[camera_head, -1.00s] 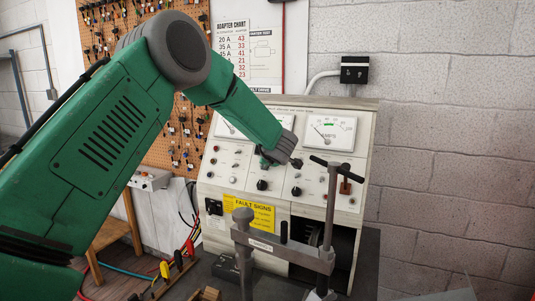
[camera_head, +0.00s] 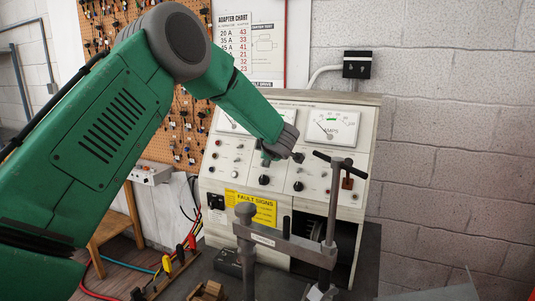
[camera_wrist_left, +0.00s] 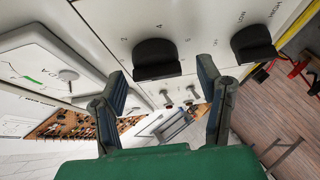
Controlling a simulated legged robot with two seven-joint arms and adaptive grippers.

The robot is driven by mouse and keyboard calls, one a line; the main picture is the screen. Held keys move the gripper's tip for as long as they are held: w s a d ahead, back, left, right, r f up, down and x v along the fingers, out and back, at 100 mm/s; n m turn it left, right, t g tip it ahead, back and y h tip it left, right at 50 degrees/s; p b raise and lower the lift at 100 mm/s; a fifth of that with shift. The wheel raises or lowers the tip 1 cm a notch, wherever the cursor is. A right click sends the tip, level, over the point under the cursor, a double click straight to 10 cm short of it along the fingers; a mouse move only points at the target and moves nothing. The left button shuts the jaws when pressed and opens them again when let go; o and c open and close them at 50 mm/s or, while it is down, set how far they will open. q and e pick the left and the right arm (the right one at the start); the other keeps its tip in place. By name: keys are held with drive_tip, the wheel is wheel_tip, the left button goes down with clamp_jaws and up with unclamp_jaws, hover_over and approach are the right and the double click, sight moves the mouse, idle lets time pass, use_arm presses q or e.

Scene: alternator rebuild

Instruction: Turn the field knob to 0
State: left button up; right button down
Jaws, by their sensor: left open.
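The tester panel (camera_head: 228,183) has several black knobs on its sloped face. In the left wrist view a black knob (camera_wrist_left: 155,58) with printed numbers such as 2 and 4 beside it lies just beyond my left gripper (camera_wrist_left: 162,80), in line with the gap between the fingers. I see no clear contact. The fingers are open and empty. In the head view the left gripper (camera_head: 272,156) is at the panel, partly hidden by my wrist, left of an upper black knob (camera_head: 298,157). The knob's pointer and a field label are not readable. My right gripper is out of view.
A lower knob (camera_wrist_left: 253,43) marked LOW and HIGH sits beside the numbered one. The AMPS meter (camera_head: 333,127) is above. A metal press with a T-handle (camera_head: 333,163) stands in front of the panel's right side. A pegboard (camera_head: 180,125) hangs behind.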

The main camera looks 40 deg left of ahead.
use_arm(q)
drive_tip(key=v, duration=1.1)
drive_tip(key=shift+s+d, duration=0.25)
drive_tip(key=shift+a, duration=0.2)
drive_tip(key=shift+d, duration=0.1)
